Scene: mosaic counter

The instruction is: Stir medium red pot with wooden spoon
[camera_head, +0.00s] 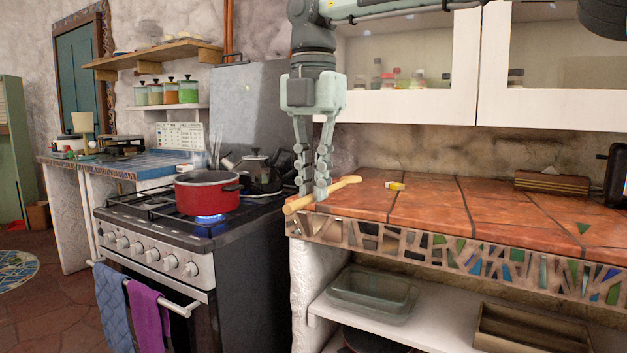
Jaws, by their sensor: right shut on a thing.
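The red pot (207,194) stands on a stove burner with a blue flame under it. Its rim is open at the top and its contents cannot be made out. My right gripper (313,190) points down at the left end of the tiled counter, to the right of the pot. It is shut on the wooden spoon (343,185), which lies slantwise across the fingers, one end low at the left and the other up to the right. Whether the spoon touches the counter cannot be told. My left gripper is not in view.
The stove (150,245) has towels on its front rail. A dark kettle (258,172) stands on the stove behind and right of the pot. The tiled counter (420,205) is mostly clear, with a small yellow thing (395,186) on it. White wall cabinets (410,107) hang above.

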